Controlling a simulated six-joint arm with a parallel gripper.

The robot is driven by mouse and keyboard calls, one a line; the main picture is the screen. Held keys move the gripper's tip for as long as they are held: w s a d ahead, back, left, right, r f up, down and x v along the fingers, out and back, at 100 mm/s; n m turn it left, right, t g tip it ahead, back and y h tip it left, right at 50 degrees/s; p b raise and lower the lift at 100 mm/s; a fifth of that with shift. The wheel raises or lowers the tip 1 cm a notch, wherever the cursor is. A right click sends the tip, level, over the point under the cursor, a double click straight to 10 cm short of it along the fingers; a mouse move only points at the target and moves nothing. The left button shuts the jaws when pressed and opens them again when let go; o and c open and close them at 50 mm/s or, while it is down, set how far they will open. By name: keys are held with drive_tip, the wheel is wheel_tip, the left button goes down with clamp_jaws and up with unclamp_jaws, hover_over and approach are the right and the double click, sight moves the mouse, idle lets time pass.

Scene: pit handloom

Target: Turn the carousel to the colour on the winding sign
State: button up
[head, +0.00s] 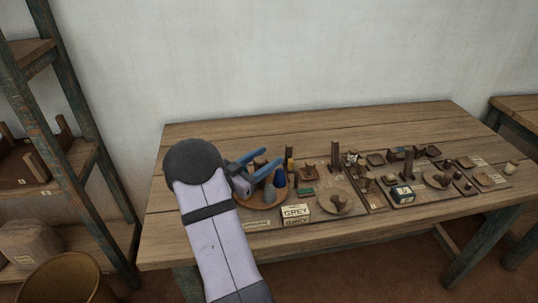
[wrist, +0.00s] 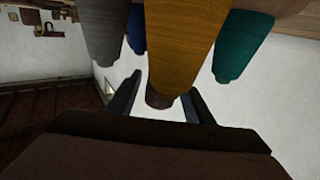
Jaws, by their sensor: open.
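The winding sign (head: 296,211) is a small pale block at the table's front, reading GREY. The carousel (head: 248,204) is a round wooden disc to its left, partly hidden by my arm. It bears several yarn cones, including a grey cone (head: 270,194) and a dark blue cone (head: 280,178). My gripper (head: 267,161) is open above the carousel, with blue fingers pointing right. In the wrist view, an ochre cone (wrist: 175,45) with a brown end lies between or just beyond the open fingers (wrist: 162,86). A teal cone (wrist: 243,45) and a blue cone (wrist: 136,28) flank it. Contact cannot be told.
Trays with small wooden parts and posts fill the table (head: 200,143) to the right. A round dish (head: 334,203) stands right of the sign. The table's back strip is clear. A shelf (head: 85,165) and a bucket (head: 68,280) are at left.

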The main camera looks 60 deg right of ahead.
drive_tip(key=shift+s+d, duration=0.15)
drive_tip(key=shift+d, duration=0.7)
clamp_jaws()
